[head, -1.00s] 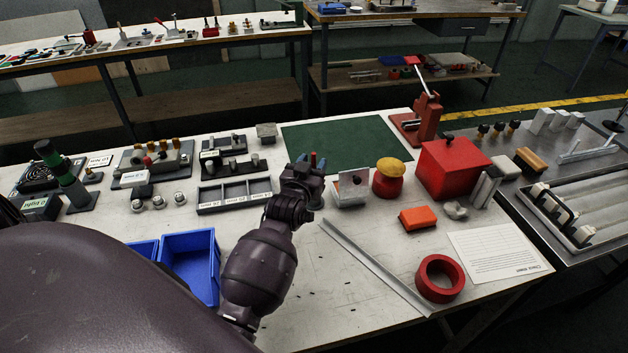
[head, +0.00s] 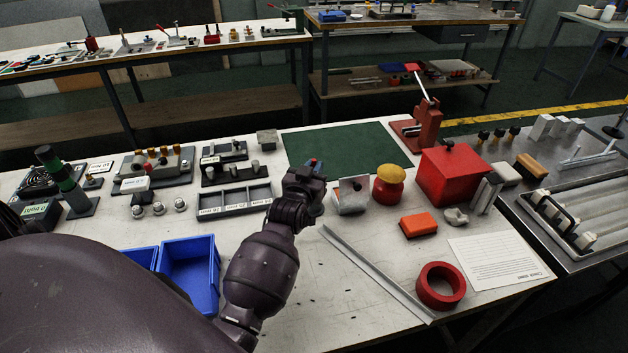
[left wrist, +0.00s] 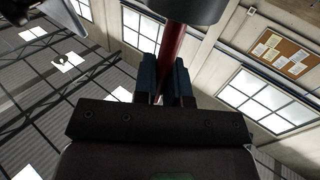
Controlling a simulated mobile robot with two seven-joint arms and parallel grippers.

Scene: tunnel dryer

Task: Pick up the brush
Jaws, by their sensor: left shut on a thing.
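The brush shows in the left wrist view as a red handle (left wrist: 172,50) running up to a wide dark grey end (left wrist: 190,10). My left gripper (left wrist: 165,80) is shut on this handle, with one blue finger on each side. In the head view my left gripper (head: 315,165) is at the front left edge of the green mat, just left of a small grey metal holder (head: 351,200). There most of the brush is hidden by the gripper, with only a little red between the fingertips. My right gripper is not in view.
A yellow-topped red pot (head: 388,187), red box (head: 450,175) and orange block (head: 418,225) stand to the right. A long metal strip (head: 375,275) and red tape roll (head: 440,286) lie nearer. Blue bins (head: 190,270) and a grey divided tray (head: 235,198) are left. The green mat (head: 345,146) is clear.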

